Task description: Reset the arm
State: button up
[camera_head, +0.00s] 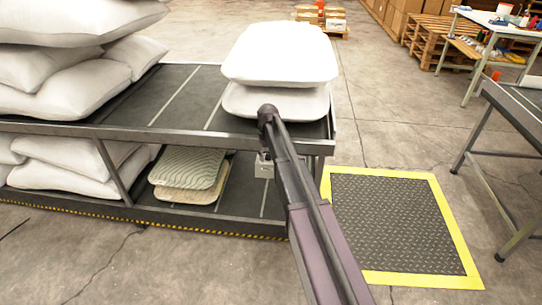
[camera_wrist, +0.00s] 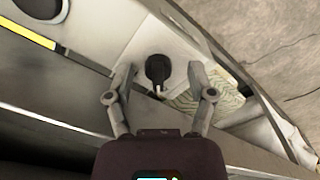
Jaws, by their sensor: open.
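My arm (camera_head: 305,215) reaches from the bottom of the head view up to the right end of the two-level rack. Its elbow-like end stands in front of the upper deck's edge, and my gripper cannot be made out clearly there. In the wrist view my gripper (camera_wrist: 160,74) is open, with its two fingers spread apart. A dark round object (camera_wrist: 157,68) on a pale surface shows between the fingers; I cannot tell what it is. Nothing is seen held. A patterned pillow (camera_wrist: 222,92) lies beyond the right finger.
The rack (camera_head: 170,95) holds stacked white pillows (camera_head: 280,55) above and patterned pillows (camera_head: 190,170) below. A yellow-edged floor mat (camera_head: 395,220) lies right of my arm. A table (camera_head: 515,100) stands at the right edge. The floor between is clear.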

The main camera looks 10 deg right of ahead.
dwell(0.3)
jog(key=shift+s, duration=0.35)
jog(key=s+m, duration=0.5)
jog(key=s, duration=2.4)
notch_tip(320, 180, up, 19)
jog(key=p, duration=1.9)
jog(key=shift+w+d, duration=0.3)
jog(key=shift+d, duration=0.1)
jog(key=shift+f, duration=0.1)
jog(key=shift+c, duration=0.2)
